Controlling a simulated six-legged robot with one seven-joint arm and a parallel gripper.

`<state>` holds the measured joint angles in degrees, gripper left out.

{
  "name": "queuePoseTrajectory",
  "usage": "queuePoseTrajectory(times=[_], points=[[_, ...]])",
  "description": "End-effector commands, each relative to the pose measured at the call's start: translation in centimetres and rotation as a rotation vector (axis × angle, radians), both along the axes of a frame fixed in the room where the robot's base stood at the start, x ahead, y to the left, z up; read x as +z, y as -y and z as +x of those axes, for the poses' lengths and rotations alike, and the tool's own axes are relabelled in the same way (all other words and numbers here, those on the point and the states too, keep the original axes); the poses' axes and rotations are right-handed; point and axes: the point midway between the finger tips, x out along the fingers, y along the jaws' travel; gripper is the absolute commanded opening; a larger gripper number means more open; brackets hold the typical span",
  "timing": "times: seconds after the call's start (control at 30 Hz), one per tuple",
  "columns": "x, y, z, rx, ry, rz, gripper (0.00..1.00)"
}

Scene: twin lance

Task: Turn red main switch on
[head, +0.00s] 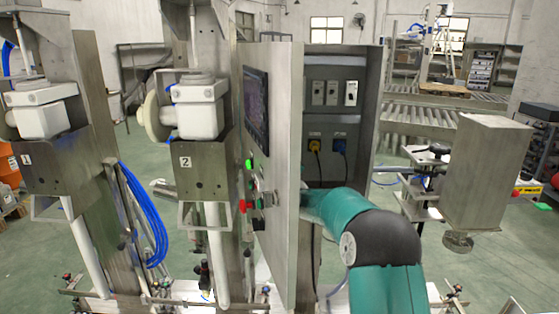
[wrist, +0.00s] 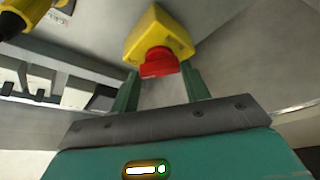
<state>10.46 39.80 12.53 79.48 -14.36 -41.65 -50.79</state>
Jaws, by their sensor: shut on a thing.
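The red main switch (wrist: 159,63) is a red knob on a yellow housing (wrist: 160,30) in the wrist view, fixed to a grey metal surface. My gripper (wrist: 161,82) has its two green fingers on either side of the red knob, shut on it. The exact contact at the fingertips is partly hidden by the knob and housing. In the head view my teal arm reaches behind the open cabinet door (head: 287,120); the door hides my gripper and the switch there.
The open cabinet (head: 335,70) holds breakers (head: 350,93), a yellow plug (head: 314,145) and a blue plug (head: 339,146). The door front carries a dark screen (head: 256,108) and a green button (head: 249,164). A metal box (head: 487,170) stands at right.

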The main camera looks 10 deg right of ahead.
Motion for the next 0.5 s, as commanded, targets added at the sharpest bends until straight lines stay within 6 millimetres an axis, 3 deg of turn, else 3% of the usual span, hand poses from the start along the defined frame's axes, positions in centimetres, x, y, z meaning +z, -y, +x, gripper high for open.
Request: queuePoseTrajectory(times=[0.5], points=[[0.00, 0.11, 0.02, -0.003, 0.033, 0.159, 0.24]])
